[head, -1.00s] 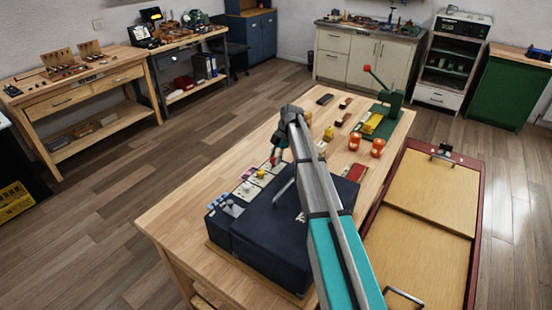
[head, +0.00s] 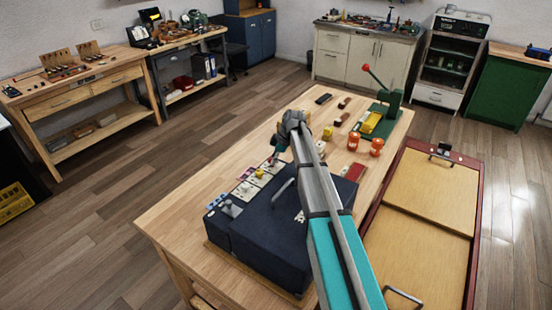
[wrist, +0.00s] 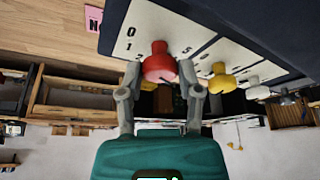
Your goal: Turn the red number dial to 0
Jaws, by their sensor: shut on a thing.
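The red number dial (wrist: 159,66) sits on a pale panel (wrist: 146,22) in the wrist view, which looks turned over. Printed numbers, 0, 1 and 5 among them, stand around the dial. My gripper (wrist: 160,82) is shut on the red dial, with one finger on each side of it. In the head view my gripper (head: 274,160) is at the panel on the edge of the dark blue box (head: 265,225). The red dial is hidden or too small to make out there. I cannot tell which number the dial points at.
A yellow dial (wrist: 222,82) and a white dial (wrist: 257,91) stand in a row beside the red one. On the wooden table (head: 180,215) are orange jars (head: 353,141) and a green lever press (head: 390,108). The table's left part is clear.

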